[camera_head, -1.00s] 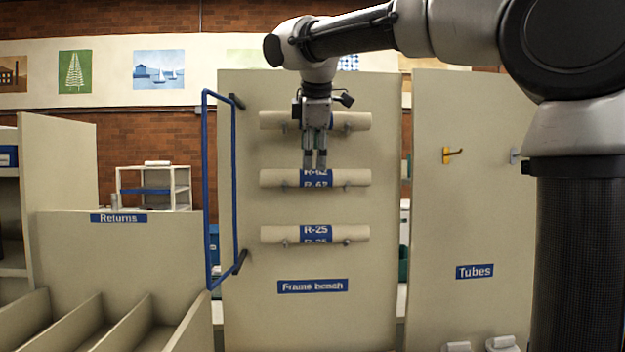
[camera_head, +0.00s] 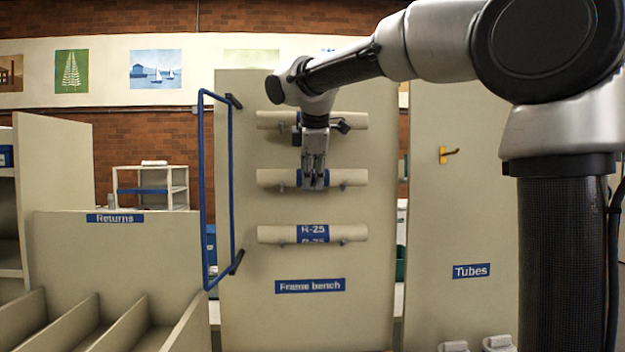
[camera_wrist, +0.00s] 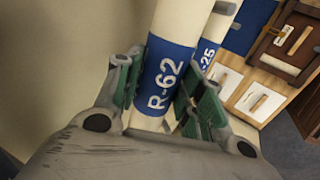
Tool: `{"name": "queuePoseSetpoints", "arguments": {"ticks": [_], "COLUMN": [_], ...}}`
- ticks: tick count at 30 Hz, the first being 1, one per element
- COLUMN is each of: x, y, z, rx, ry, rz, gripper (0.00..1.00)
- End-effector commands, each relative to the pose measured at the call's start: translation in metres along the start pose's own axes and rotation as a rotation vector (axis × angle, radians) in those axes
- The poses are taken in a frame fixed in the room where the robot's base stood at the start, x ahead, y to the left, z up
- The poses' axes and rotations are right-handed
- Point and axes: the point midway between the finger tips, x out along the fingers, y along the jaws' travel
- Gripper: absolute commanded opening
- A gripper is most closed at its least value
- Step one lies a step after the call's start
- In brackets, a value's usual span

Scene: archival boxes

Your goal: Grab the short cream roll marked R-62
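The cream roll marked R-62 (camera_head: 272,178) lies level on pegs in the middle of the upright Frame bench panel (camera_head: 375,210). In the wrist view the R-62 roll (camera_wrist: 166,72) shows its blue label. My gripper (camera_head: 314,184) is at the middle of the roll, over its label, and hides most of the marking in the head view. In the wrist view my gripper's fingers (camera_wrist: 160,92) stand apart, one on each side of the labelled part. They are very close to the roll; I cannot tell whether they touch it.
Another cream roll (camera_head: 350,120) hangs above, its middle hidden by my gripper. A roll marked R-25 (camera_head: 275,234) hangs below. A blue frame (camera_head: 203,190) sticks out at the panel's left edge.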

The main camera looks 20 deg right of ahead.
Motion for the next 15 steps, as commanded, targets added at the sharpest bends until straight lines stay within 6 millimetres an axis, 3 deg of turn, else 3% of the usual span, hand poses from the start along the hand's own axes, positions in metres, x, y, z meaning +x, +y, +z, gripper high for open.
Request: {"name": "queuePoseSetpoints", "arguments": {"ticks": [3, 15], "x": [0.0001, -0.0091], "y": [-0.0003, -0.0014], "z": [0.0000, -0.0005], "rx": [0.000, 0.000], "ry": [0.000, 0.002], "rz": [-0.001, 0.001], "gripper": [0.12, 0.12]}}
